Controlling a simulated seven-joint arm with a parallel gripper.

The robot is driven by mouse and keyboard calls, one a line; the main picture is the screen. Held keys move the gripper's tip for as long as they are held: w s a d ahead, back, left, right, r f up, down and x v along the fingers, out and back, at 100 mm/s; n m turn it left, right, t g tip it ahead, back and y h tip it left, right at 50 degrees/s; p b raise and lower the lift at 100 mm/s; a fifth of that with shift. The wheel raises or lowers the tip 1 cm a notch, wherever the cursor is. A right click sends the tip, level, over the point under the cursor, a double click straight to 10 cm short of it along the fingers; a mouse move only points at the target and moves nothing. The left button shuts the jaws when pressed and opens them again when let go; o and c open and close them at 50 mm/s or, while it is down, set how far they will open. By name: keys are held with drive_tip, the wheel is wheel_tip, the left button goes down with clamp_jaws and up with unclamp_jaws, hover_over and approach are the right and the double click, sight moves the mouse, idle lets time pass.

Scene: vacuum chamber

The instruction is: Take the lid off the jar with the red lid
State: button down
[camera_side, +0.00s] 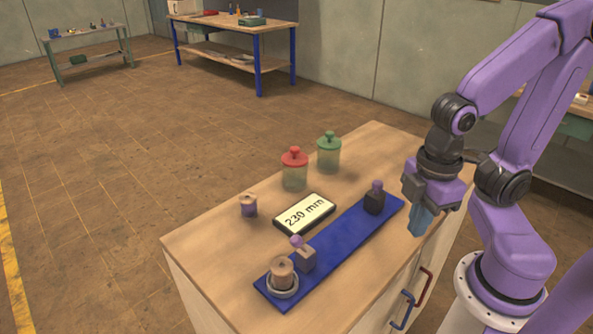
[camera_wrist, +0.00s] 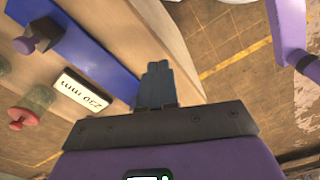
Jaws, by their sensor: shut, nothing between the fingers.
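The jar with the red lid (camera_side: 294,157) stands upright on the wooden cabinet top, its greenish clear body (camera_side: 294,178) below the knobbed lid. The lid sits on the jar. A jar with a green lid (camera_side: 329,140) stands just behind and right of it. My gripper (camera_side: 419,222) is shut and empty, pointing down near the cabinet's right edge, well to the right of both jars. In the wrist view the fingers (camera_wrist: 157,82) are together, and the red lid (camera_wrist: 22,118) shows at the lower left.
A blue mat (camera_side: 335,240) holds a dark block with a purple knob (camera_side: 375,198), a grey block with a purple knob (camera_side: 305,258), and a spool in a dish (camera_side: 282,275). A display reading 230 mm (camera_side: 304,213) and a purple spool (camera_side: 248,206) lie left of it.

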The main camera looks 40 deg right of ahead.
drive_tip(key=c, duration=1.8)
unclamp_jaws()
drive_tip(key=o, duration=1.8)
drive_tip(key=w+a+r+m, duration=0.3)
drive_tip(key=w+m, duration=0.1)
drive_tip(key=w, duration=0.4)
wheel_tip(320, 180, up, 8)
drive_tip(key=r+m+t+h, duration=0.1)
drive_tip(key=m, duration=1.2)
hover_over(295, 148)
drive_tip(key=s+a, duration=0.1)
drive_tip(key=s, duration=0.1)
drive_tip(key=f, duration=0.4)
drive_tip(key=w+f, duration=0.1)
drive_tip(key=f, duration=0.3)
drive_tip(key=w+f, duration=0.1)
drive_tip(key=f, duration=0.3)
drive_tip(key=shift+d+f, duration=0.15)
drive_tip(key=shift+d, duration=0.05)
drive_tip(key=f, duration=0.4)
drive_tip(key=shift+d, duration=0.35)
drive_tip(key=shift+f, duration=0.55)
